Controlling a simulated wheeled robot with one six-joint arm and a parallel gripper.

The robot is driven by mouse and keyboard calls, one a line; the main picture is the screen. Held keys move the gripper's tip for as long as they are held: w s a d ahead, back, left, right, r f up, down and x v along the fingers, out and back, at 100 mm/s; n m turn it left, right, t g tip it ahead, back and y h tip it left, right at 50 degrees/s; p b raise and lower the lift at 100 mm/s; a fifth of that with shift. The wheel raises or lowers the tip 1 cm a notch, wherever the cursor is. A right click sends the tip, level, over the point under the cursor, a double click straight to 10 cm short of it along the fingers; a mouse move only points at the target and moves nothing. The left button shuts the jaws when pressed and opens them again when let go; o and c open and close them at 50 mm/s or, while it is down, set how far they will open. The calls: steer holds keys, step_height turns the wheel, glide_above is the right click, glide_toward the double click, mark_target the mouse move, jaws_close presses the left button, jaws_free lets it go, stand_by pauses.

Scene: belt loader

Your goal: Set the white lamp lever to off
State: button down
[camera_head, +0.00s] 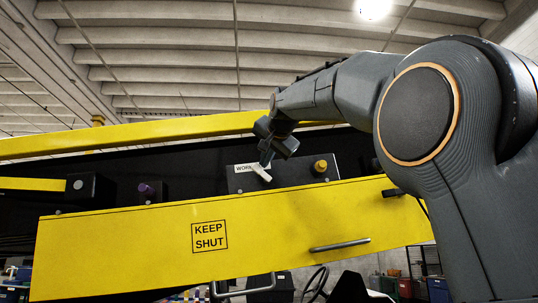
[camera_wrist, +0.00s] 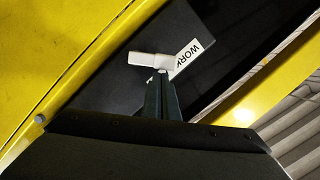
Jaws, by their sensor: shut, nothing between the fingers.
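The white lever (camera_head: 262,172) sits on a dark control box (camera_head: 300,177) behind the yellow panel. A white label reading "WORK" (camera_head: 243,168) is partly covered by it. In the wrist view the white lever (camera_wrist: 150,59) lies across the picture, with the label (camera_wrist: 187,56) at its right end. My gripper (camera_head: 267,160) is shut and empty, its tips at the lever. In the wrist view my gripper (camera_wrist: 161,76) points at the lever's right part; I cannot tell whether it touches. The rest of the label is hidden.
A yellow knob (camera_head: 321,166) stands right of the lever on the same box. A purple knob (camera_head: 146,188) is further left. The yellow panel marked "KEEP SHUT" (camera_head: 130,250) rises in front, with a grey handle (camera_head: 340,245). A yellow rail (camera_head: 150,133) runs above.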

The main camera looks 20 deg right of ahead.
mark_target(256, 166)
steer(key=shift+w+a+f+n, duration=0.1)
steer(key=shift+a+n, duration=0.2)
steer(key=shift+n, duration=0.2)
stand_by(0.5)
steer(key=a+n, duration=0.1)
steer(key=n, duration=0.1)
steer(key=a+f+n+g+h, duration=0.1)
steer(key=n, duration=0.1)
steer(key=shift+w+a+f+h, duration=0.1)
steer(key=shift+w+h, duration=0.1)
steer(key=shift+h, duration=0.1)
steer(key=shift+w+a+f+b, duration=0.1)
steer(key=shift+a+f+b, duration=0.3)
steer(key=shift+f+b, duration=0.25)
steer(key=shift+a+f, duration=0.1)
steer(key=shift+f, duration=0.1)
steer(key=shift+r, duration=0.1)
steer(key=s+a+r, duration=0.2)
steer(key=s+r, duration=0.4)
steer(key=s, duration=0.3)
steer(key=shift+s+a+r, duration=0.2)
steer(key=shift+a+r, duration=0.15)
stand_by(0.4)
